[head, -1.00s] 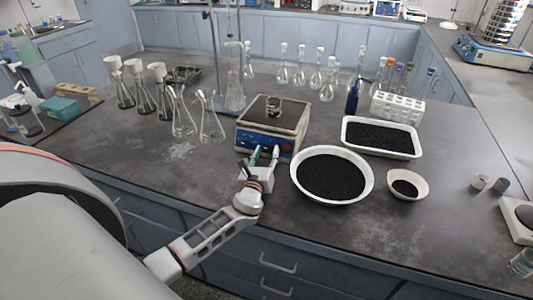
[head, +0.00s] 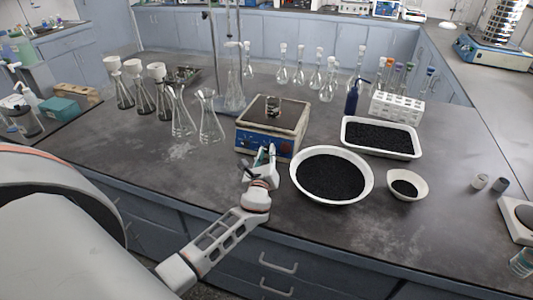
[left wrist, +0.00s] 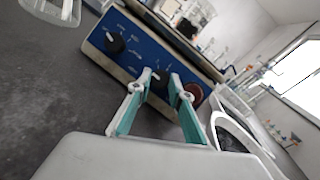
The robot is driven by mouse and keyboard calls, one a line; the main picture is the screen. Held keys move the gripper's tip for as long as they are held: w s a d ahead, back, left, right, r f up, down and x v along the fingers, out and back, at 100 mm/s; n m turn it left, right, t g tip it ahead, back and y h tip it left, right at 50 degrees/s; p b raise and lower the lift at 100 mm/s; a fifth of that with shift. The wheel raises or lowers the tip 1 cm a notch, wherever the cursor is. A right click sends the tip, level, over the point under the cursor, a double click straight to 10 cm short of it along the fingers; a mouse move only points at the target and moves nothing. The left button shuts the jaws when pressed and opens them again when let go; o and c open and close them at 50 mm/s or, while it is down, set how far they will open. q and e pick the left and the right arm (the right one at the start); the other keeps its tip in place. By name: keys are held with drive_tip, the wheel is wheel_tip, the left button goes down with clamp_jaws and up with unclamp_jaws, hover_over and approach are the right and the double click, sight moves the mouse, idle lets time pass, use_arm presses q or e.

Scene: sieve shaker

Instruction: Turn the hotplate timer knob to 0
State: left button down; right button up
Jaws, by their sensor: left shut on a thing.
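My left gripper (head: 265,152) is at the panel. In the left wrist view its teal fingers (left wrist: 159,83) are shut on the middle knob, tips at either side of it. The knob's setting is too small to read. My right gripper is out of view.
A white bowl of black granules (head: 294,181) stands close to the right of my left gripper. A white tray (head: 344,140) and a small dish (head: 424,190) are farther right. Glass flasks (head: 210,122) stand to the left of the hotplate.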

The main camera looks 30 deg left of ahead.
use_arm(q)
drive_tip(key=c, duration=1.8)
unclamp_jaws()
drive_tip(key=shift+s, duration=0.1)
drive_tip(key=shift+s+d, duration=0.15)
drive_tip(key=shift+s, duration=0.1)
drive_tip(key=v, duration=1.1)
drive_tip(key=shift+s+r, duration=0.1)
drive_tip(key=shift+s, duration=0.05)
